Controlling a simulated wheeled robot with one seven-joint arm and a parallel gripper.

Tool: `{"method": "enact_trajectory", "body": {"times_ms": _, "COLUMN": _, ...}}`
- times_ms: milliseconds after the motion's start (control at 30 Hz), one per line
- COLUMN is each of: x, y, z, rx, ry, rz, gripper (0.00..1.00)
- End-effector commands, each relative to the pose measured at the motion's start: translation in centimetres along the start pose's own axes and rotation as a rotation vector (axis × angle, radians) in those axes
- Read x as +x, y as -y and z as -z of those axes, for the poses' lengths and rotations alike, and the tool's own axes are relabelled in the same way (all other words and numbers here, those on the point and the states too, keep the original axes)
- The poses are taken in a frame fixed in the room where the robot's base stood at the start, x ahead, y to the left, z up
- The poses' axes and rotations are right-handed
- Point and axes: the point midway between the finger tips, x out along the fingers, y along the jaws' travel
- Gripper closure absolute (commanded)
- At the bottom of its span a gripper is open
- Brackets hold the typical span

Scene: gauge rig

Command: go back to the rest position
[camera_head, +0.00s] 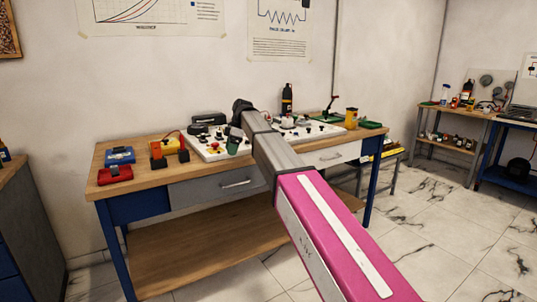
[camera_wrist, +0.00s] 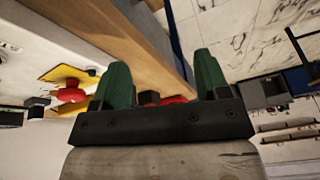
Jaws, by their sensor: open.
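My gripper (camera_wrist: 162,78) shows in the wrist view with its two green fingers spread apart. A small dark piece and a bit of red show low between the fingers, and I cannot tell whether they lie beyond them. In the head view my magenta and grey arm reaches over the workbench (camera_head: 130,178). Its end is above the white board (camera_head: 212,152), and a green finger of my gripper shows there, the rest being mostly hidden. In the wrist view a red knob on a yellow plate (camera_wrist: 62,74) lies left of the fingers.
A second white board (camera_head: 325,132) lies at the right. Shelves (camera_head: 445,128) stand at the far right. The marble floor (camera_head: 440,215) in front is clear.

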Motion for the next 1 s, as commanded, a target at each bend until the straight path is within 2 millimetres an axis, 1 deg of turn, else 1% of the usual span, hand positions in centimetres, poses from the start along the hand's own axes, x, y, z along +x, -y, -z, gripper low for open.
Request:
{"method": "enact_trajectory", "body": {"times_ms": 33, "x": 1.2, "y": 0.7, "z": -1.4, "rx": 0.042, "ry": 0.006, "rz": -0.004, "gripper": 0.31}}
{"method": "enact_trajectory", "body": {"times_ms": 167, "x": 4.2, "y": 2.1, "z": -5.3, "rx": 0.188, "ry": 0.024, "rz": -0.021, "gripper": 0.31}}
{"method": "enact_trajectory", "body": {"times_ms": 267, "x": 7.3, "y": 3.9, "z": -9.3, "rx": 0.341, "ry": 0.043, "rz": -0.041, "gripper": 0.31}}
{"method": "enact_trajectory", "body": {"times_ms": 300, "x": 8.6, "y": 4.8, "z": -11.1, "rx": 0.411, "ry": 0.053, "rz": -0.051, "gripper": 0.31}}
{"method": "enact_trajectory", "body": {"times_ms": 367, "x": 10.6, "y": 6.2, "z": -13.7, "rx": 0.516, "ry": 0.065, "rz": -0.067, "gripper": 0.31}}
{"method": "enact_trajectory", "body": {"times_ms": 400, "x": 11.8, "y": 7.1, "z": -15.4, "rx": 0.586, "ry": 0.073, "rz": -0.08, "gripper": 0.31}}
{"method": "enact_trajectory", "body": {"times_ms": 467, "x": 13.7, "y": 8.7, "z": -17.8, "rx": 0.689, "ry": 0.084, "rz": -0.097, "gripper": 0.31}}
{"method": "enact_trajectory", "body": {"times_ms": 500, "x": 14.9, "y": 9.8, "z": -19.5, "rx": 0.758, "ry": 0.093, "rz": -0.109, "gripper": 0.31}}
{"method": "enact_trajectory", "body": {"times_ms": 567, "x": 16.6, "y": 11.5, "z": -21.7, "rx": 0.858, "ry": 0.103, "rz": -0.127, "gripper": 0.31}}
{"method": "enact_trajectory", "body": {"times_ms": 600, "x": 17.6, "y": 12.7, "z": -23.2, "rx": 0.926, "ry": 0.11, "rz": -0.142, "gripper": 0.31}}
{"method": "enact_trajectory", "body": {"times_ms": 667, "x": 19.2, "y": 14.6, "z": -25.3, "rx": 1.024, "ry": 0.119, "rz": -0.162, "gripper": 0.31}}
{"method": "enact_trajectory", "body": {"times_ms": 700, "x": 20.2, "y": 15.9, "z": -26.7, "rx": 1.091, "ry": 0.126, "rz": -0.177, "gripper": 0.31}}
{"method": "enact_trajectory", "body": {"times_ms": 767, "x": 21.6, "y": 18.0, "z": -28.5, "rx": 1.187, "ry": 0.134, "rz": -0.198, "gripper": 0.31}}
{"method": "enact_trajectory", "body": {"times_ms": 800, "x": 22.5, "y": 19.4, "z": -29.8, "rx": 1.252, "ry": 0.14, "rz": -0.213, "gripper": 0.31}}
{"method": "enact_trajectory", "body": {"times_ms": 867, "x": 23.8, "y": 21.6, "z": -31.4, "rx": 1.346, "ry": 0.146, "rz": -0.236, "gripper": 0.31}}
{"method": "enact_trajectory", "body": {"times_ms": 900, "x": 24.6, "y": 23.1, "z": -32.6, "rx": 1.409, "ry": 0.151, "rz": -0.253, "gripper": 0.31}}
{"method": "enact_trajectory", "body": {"times_ms": 1000, "x": 26.3, "y": 26.5, "z": -34.8, "rx": 1.553, "ry": 0.159, "rz": -0.293, "gripper": 0.31}}
